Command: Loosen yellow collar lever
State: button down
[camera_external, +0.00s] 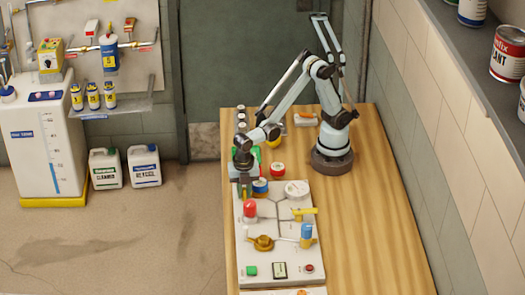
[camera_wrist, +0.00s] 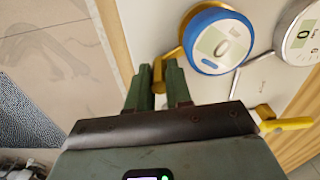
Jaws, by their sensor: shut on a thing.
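The yellow collar lever (camera_wrist: 171,54) is a brass-yellow bar that runs from the collar under the blue-rimmed gauge (camera_wrist: 217,40) down between my fingers in the wrist view. My gripper (camera_wrist: 161,80) is shut on the lever's end, with one dark green finger on each side. In the external view my gripper (camera_external: 245,192) points down at the left back edge of the panel, left of the blue gauge (camera_external: 260,186). The fingers hide part of the lever's end.
The pale panel (camera_external: 280,222) also carries a grey-rimmed gauge (camera_external: 297,190), a yellow handle (camera_external: 305,211), a red-topped part (camera_external: 250,208), a brass valve (camera_external: 263,243) and a blue-topped part (camera_external: 307,231). Several small containers stand behind my gripper. The right side of the table (camera_external: 375,230) is clear.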

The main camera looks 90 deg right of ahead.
aim_at(244, 189)
jog(key=shift+a, duration=0.1)
jog(key=c, duration=1.3)
grip_release()
notch_tip(244, 189, up, 12)
jog(key=s+d+f+m+t, duration=0.1)
jog(key=s+d+m+t, duration=0.1)
jog(key=d+m, duration=0.7)
jog(key=s+d+f+m+t, duration=0.1)
jog(key=s+d+m+t, duration=0.1)
jog(key=d+m+t, duration=0.3)
jog(key=d+m, duration=0.4)
jog(key=d, duration=0.3)
jog(key=shift+d+f+m, duration=0.15)
jog(key=shift+f+m, duration=0.15)
jog(key=shift+m, duration=0.1)
